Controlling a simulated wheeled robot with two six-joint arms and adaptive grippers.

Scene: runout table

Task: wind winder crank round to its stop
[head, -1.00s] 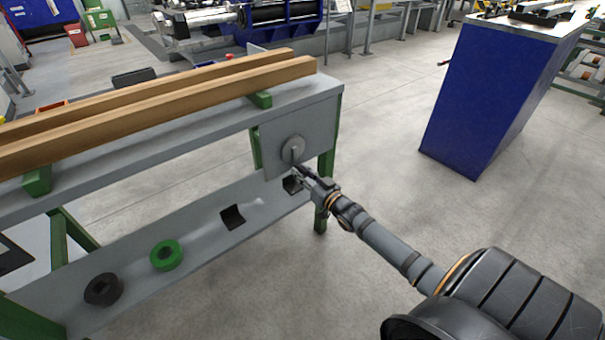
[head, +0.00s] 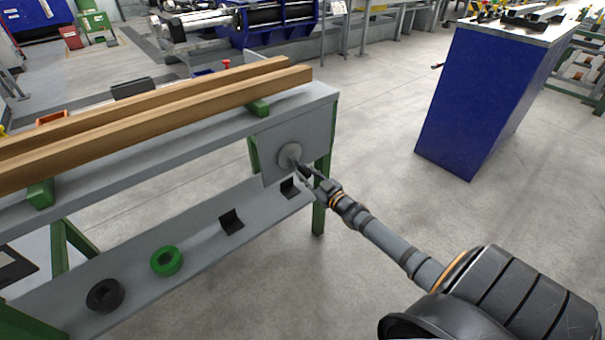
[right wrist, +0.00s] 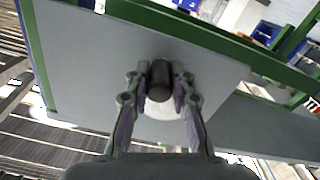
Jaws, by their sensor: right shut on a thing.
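The winder crank is a round grey disc (head: 289,156) on the grey plate at the right end of the runout table, with a dark handle (right wrist: 160,82). My right gripper (head: 303,168) reaches the handle from the lower right. In the right wrist view its two fingers (right wrist: 160,92) are closed on either side of the dark cylindrical handle, and the pale disc shows partly behind it. The fingers hide part of the disc and crank arm. My left gripper is not in view.
Two wooden beams (head: 150,115) lie along the table top (head: 215,122). A blue cabinet (head: 480,95) stands right. The floor between is clear.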

